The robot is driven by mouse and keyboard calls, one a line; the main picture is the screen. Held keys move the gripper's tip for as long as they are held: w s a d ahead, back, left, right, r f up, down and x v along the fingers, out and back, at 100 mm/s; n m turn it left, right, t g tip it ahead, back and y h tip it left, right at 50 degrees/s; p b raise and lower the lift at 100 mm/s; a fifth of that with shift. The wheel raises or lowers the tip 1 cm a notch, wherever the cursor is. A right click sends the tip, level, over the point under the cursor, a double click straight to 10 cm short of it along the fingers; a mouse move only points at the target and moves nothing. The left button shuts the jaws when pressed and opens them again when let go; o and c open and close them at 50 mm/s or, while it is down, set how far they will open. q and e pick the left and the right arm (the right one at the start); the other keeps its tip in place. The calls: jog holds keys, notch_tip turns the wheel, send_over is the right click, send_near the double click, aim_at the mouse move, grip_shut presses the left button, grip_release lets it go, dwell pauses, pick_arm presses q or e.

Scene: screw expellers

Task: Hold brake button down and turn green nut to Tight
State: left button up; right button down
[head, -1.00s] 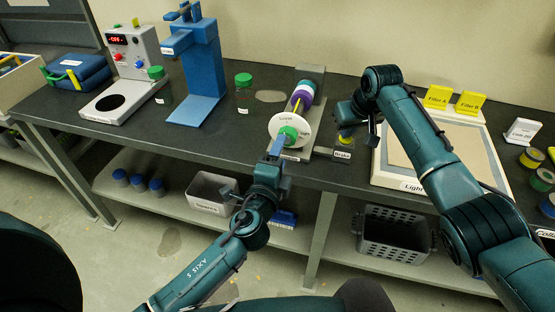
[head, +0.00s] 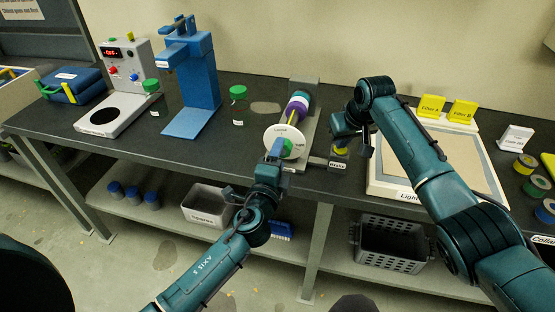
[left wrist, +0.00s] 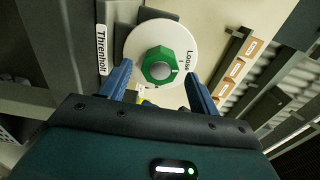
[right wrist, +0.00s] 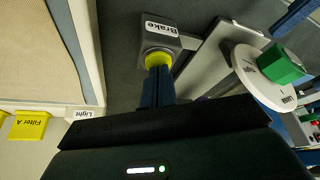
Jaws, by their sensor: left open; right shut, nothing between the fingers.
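My left gripper (head: 279,147) is open in front of the nut. In the left wrist view its blue fingers (left wrist: 158,86) stand either side of the nut, with visible gaps. The yellow brake button (right wrist: 157,60) sits on a grey block labelled Brake (right wrist: 172,40). My right gripper (right wrist: 157,70) is shut and empty, its tips at the button, seemingly touching. I cannot tell how far it is pressed.
A jar with a green lid (head: 238,108) and a blue stand (head: 196,90) are left of the screw unit. A light box (head: 455,165) with yellow filters (head: 431,106) is close to my right arm. The front table edge runs below both grippers.

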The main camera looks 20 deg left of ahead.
pick_arm(q)
jog(key=shift+w, duration=1.45)
dwell(0.5)
jog(key=shift+s, duration=0.15)
jog(key=shift+c, duration=0.3)
